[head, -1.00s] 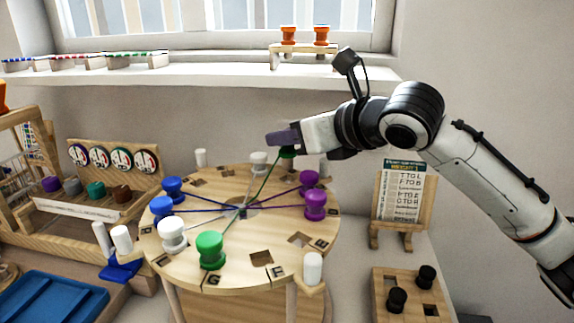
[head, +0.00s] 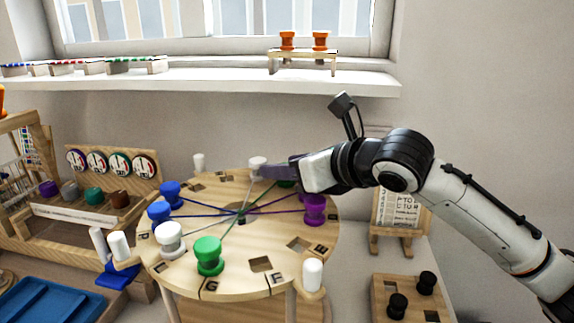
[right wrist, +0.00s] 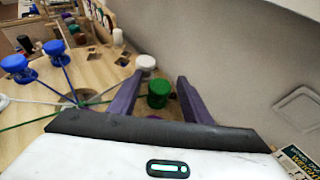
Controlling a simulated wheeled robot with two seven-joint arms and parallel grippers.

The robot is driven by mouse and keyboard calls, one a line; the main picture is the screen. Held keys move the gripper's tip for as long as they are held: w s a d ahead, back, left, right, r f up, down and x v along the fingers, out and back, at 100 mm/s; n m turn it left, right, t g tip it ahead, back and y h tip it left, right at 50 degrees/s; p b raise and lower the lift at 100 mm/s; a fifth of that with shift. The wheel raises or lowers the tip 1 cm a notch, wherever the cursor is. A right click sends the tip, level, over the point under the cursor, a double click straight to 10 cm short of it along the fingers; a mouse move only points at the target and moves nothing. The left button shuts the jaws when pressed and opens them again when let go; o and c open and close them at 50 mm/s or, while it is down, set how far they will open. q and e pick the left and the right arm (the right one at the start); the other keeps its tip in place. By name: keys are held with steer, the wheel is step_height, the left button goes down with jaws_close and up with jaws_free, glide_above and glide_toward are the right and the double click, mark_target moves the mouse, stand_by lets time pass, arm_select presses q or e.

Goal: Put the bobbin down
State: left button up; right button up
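The green bobbin (right wrist: 158,93) sits between the two purple fingers of my right gripper (right wrist: 161,90) in the right wrist view, with a gap on each side. The gripper is open around it. In the head view, the right gripper (head: 270,173) is low over the back right of the round wooden board (head: 225,270). It mostly hides this bobbin, with a sliver of green (head: 286,184) under it. A second green bobbin (head: 209,256) stands at the board's front, with green thread running towards the centre. Whether the held-over bobbin is fully seated is hidden. My left gripper is not in view.
Blue bobbins (head: 170,194), white bobbins (head: 171,239) and a purple bobbin (head: 314,209) stand around the board, with threads crossing at its centre. White posts (head: 312,273) stand at its edge. A letter card stand (head: 388,243) and a block with black bobbins (head: 385,278) are to the right.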

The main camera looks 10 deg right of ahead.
steer(key=shift+r, duration=0.2)
steer(key=v, duration=1.2)
steer(key=shift+d+f, duration=0.1)
steer(key=shift+f, duration=0.05)
